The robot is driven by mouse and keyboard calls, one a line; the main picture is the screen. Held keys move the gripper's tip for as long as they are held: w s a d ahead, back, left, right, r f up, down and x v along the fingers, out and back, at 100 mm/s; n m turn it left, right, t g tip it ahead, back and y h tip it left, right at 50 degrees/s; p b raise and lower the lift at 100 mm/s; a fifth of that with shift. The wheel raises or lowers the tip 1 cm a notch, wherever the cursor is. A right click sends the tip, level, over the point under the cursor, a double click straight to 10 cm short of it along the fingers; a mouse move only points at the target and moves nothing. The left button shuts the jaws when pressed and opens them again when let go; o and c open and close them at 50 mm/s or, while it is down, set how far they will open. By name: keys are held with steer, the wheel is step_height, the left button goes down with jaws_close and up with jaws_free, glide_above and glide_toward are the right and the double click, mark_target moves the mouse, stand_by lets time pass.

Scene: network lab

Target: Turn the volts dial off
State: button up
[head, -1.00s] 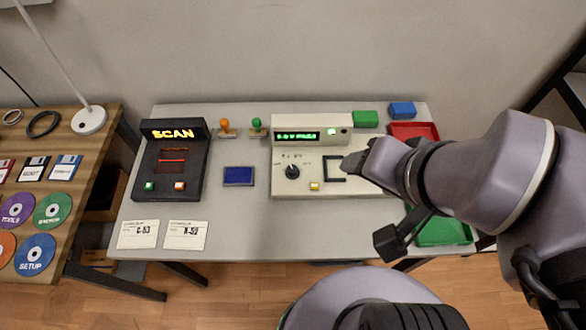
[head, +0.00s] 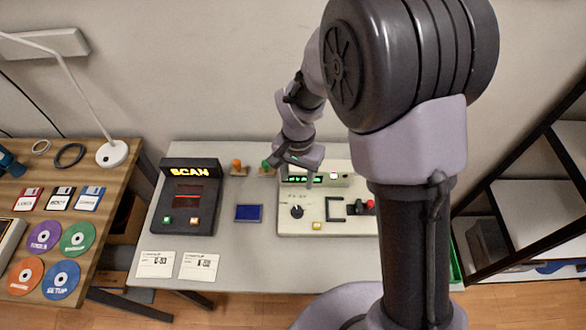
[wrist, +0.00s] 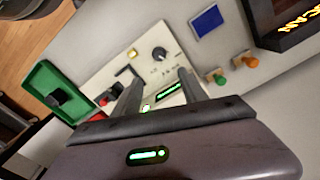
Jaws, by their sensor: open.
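The volts dial is a round black knob (head: 297,211) with a white mark on the beige instrument's front panel; it also shows in the wrist view (wrist: 159,54). The beige instrument (head: 345,228) has a lit green display, a yellow button and a black bracket-shaped outline. My gripper (head: 300,172) is open and empty above the instrument's back edge, behind the dial and apart from it. In the wrist view both fingers of my gripper (wrist: 158,92) point toward the panel, with the display between them and the dial beyond. The dial's fine labels are too small to read.
The black SCAN unit (head: 188,190) stands left, with a blue pad (head: 248,213) between. Orange and green stamp-like handles (head: 237,167) stand behind. Two paper cards (head: 157,264) lie in front. A green tray (wrist: 40,75) is on the far side. My arm hides the table's right part.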

mark_target(297, 209)
step_height(297, 209, down, 17)
steer(key=b, duration=0.4)
steer(key=shift+s+d+r+b, duration=0.1)
steer(key=shift+r+b, duration=0.05)
steer(key=shift+b, duration=0.15)
jaws_close()
